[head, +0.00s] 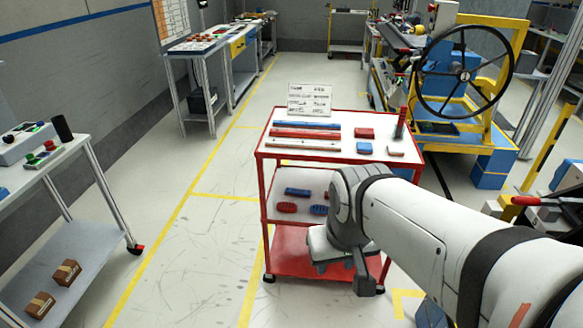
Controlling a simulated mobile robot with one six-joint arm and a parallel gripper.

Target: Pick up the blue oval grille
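A small blue oval piece (319,210), which looks like the blue oval grille, lies on the middle shelf (275,218) of the red cart. It is beside a red oval piece (286,208) and just left of my arm's wrist, which hides the right part of that shelf. A longer blue piece (298,191) lies behind them. My gripper (342,283) hangs in front of the cart, below and right of the blue oval piece and apart from it. Its fingers are dark and small here, so I cannot tell whether they are open.
The cart's top (340,152) holds long blue, red and white bars, small red and blue blocks and a sign (309,100). A grey table (60,170) stands at the left. A steering wheel rig (465,75) stands at the back right. Floor left of the cart is clear.

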